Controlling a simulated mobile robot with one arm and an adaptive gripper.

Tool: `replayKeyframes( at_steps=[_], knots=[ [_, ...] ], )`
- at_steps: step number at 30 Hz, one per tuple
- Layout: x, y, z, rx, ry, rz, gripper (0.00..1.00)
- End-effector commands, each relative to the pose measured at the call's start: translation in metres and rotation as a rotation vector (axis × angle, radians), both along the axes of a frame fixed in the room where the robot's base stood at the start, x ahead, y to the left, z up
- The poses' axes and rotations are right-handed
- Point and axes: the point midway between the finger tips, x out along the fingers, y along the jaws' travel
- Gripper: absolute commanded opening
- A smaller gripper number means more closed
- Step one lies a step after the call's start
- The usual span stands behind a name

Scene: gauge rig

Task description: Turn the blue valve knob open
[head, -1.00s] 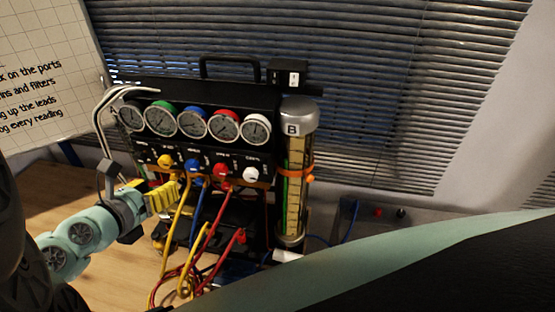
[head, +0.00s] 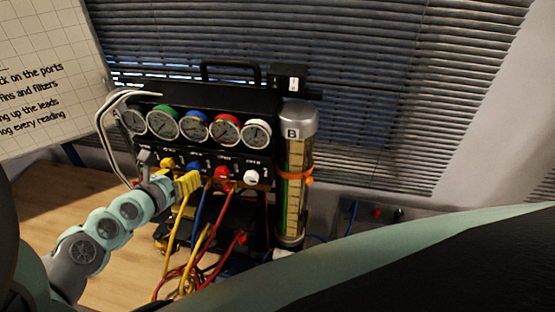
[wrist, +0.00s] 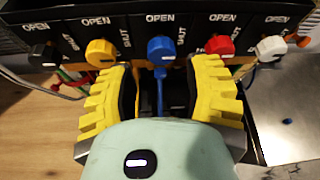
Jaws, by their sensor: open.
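The blue valve knob (wrist: 161,51) is on the rig's black front panel, straight ahead between my fingertips in the wrist view. It also shows in the head view (head: 194,168), just above my gripper (head: 188,184). My gripper (wrist: 160,82) has yellow ridged fingers spread open, with a gap between them. The fingertips lie below and to either side of the blue knob; I cannot tell whether they touch anything. OPEN and SHUT labels are printed on the panel around the knob. A blue hose hangs below it.
The yellow knob (wrist: 100,52) is close to the left fingertip and the red knob (wrist: 220,46) close to the right one. A white knob (wrist: 271,48) is farther right. Yellow and red hoses (head: 203,258) hang below. A glass cylinder (head: 295,188) stands at the rig's right.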

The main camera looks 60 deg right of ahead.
Motion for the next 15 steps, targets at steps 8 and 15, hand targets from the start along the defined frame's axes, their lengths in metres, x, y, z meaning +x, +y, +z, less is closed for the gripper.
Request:
replayKeyframes(
  at_steps=[8, 15],
  knots=[
    [0.007, -0.031, -0.012, -0.001, 0.004, -0.005, 0.50],
    [0.014, -0.046, -0.020, 0.001, 0.001, -0.004, 0.50]
  ],
)
